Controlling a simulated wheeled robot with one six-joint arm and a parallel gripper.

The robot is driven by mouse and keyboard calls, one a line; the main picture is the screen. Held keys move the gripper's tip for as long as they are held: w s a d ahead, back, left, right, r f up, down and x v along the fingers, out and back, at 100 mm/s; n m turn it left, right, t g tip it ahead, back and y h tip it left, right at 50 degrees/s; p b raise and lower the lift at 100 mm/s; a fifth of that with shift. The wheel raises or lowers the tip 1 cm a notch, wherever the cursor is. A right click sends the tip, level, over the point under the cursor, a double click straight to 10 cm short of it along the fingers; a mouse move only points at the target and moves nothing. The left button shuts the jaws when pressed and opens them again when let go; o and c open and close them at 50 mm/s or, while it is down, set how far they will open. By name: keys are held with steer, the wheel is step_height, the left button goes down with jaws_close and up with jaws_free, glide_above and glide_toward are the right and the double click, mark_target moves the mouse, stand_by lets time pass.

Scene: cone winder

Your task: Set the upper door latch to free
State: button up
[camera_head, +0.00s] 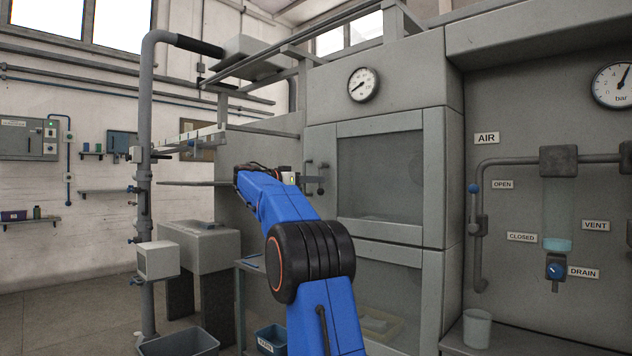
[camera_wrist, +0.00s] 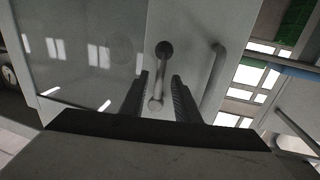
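The upper door (camera_head: 382,178) is a grey panel with a large window, and it looks shut. Its latch is a small lever (camera_head: 321,180) at the door's left edge. In the wrist view the latch lever (camera_wrist: 159,80) runs from a dark round pivot to a pale rounded end. My gripper (camera_wrist: 159,76) is open, with one dark finger on each side of the lever. Gaps show between lever and fingers; contact at the lever's end cannot be told. In the head view my gripper (camera_head: 303,180) is at the latch, partly hidden by my blue arm.
A curved bar handle (camera_wrist: 216,80) stands close beside the latch in the wrist view. A lower door (camera_head: 382,295) is beneath the upper one. A pipe column (camera_head: 147,200) and a grey box (camera_head: 200,248) stand to the left. Open floor shows at lower left.

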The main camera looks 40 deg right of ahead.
steer(key=shift+s+d, duration=0.1)
steer(key=shift+d, duration=0.45)
jaws_close()
